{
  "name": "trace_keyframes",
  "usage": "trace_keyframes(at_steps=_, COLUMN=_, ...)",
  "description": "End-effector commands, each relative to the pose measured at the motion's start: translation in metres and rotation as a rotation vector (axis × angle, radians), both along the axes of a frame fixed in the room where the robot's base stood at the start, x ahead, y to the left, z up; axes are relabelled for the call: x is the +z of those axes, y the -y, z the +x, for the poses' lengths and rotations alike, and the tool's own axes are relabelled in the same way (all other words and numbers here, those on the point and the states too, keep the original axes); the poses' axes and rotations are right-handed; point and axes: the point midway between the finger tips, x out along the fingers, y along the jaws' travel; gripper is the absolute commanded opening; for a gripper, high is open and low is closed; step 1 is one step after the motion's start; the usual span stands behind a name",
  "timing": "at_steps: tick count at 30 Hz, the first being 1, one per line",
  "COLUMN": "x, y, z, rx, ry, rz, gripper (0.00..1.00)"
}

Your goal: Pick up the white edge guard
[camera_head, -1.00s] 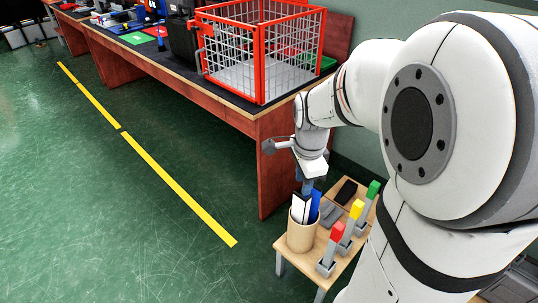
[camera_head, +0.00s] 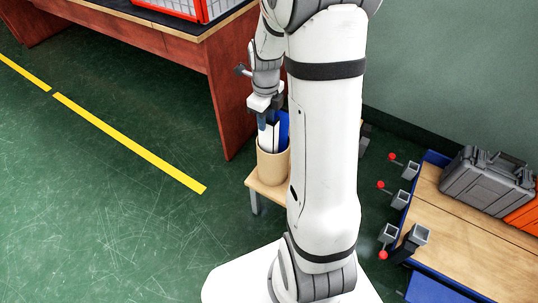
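A white upright piece, which looks like the white edge guard (camera_head: 268,137), stands in a round tan holder (camera_head: 272,168). A blue piece (camera_head: 283,124) stands beside it in the same holder. My gripper (camera_head: 268,112) points down right over the holder, at the top of these pieces. Its fingers are small and partly hidden, so I cannot tell whether they are open, shut or touching the white piece. My own arm hides the right part of the small table.
The holder stands on a small wooden table (camera_head: 268,195). A long reddish workbench (camera_head: 222,85) with a red-framed basket (camera_head: 190,8) is behind. At right, a low wooden-topped unit (camera_head: 465,240) carries a grey case (camera_head: 487,180). Green floor at left is clear.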

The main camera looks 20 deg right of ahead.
Motion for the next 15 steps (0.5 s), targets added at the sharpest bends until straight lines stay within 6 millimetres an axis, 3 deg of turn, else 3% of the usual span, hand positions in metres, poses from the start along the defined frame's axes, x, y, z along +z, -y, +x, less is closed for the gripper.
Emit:
trace_keyframes(at_steps=1, x=-0.014, y=-0.001, z=-0.001, rx=0.001, ry=-0.003, rz=0.001, gripper=0.3)
trace_keyframes(at_steps=6, x=-0.033, y=-0.001, z=-0.001, rx=0.002, ry=-0.003, rz=0.001, gripper=0.3)
trace_keyframes(at_steps=12, x=-0.033, y=-0.001, z=0.0, rx=0.003, ry=0.0, rz=0.0, gripper=0.3)
trace_keyframes(at_steps=15, x=-0.033, y=-0.001, z=0.0, rx=0.003, ry=0.0, rz=0.0, gripper=0.23)
